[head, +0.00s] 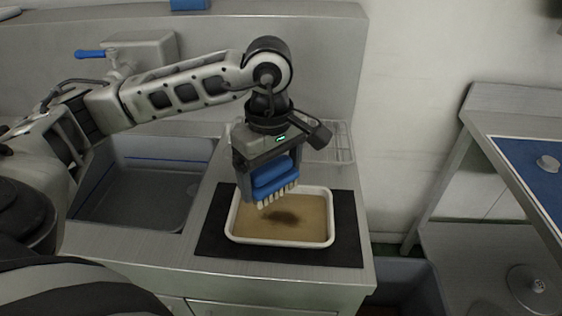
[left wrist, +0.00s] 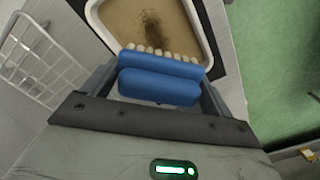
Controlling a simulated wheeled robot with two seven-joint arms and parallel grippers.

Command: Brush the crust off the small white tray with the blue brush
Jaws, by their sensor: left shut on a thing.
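The small white tray (head: 241,239) lies on a black mat (head: 213,236) on the metal counter. Its floor is covered by a tan-brown crust (head: 312,212) with a darker patch near the middle. My left gripper (head: 268,186) is shut on the blue brush (head: 273,178), whose pale bristles point down over the tray. In the left wrist view the blue brush (left wrist: 158,86) sits between the fingers, with the white tray (left wrist: 212,62) and brown crust (left wrist: 185,25) beyond it. I cannot tell if the bristles touch the crust. My right gripper is not in view.
A sink basin (head: 135,200) is left of the mat, with a blue-handled tap (head: 92,53) behind it. A white wire rack (head: 342,143) stands behind the tray. A separate bench (head: 510,125) with a blue top is at the right, across a gap.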

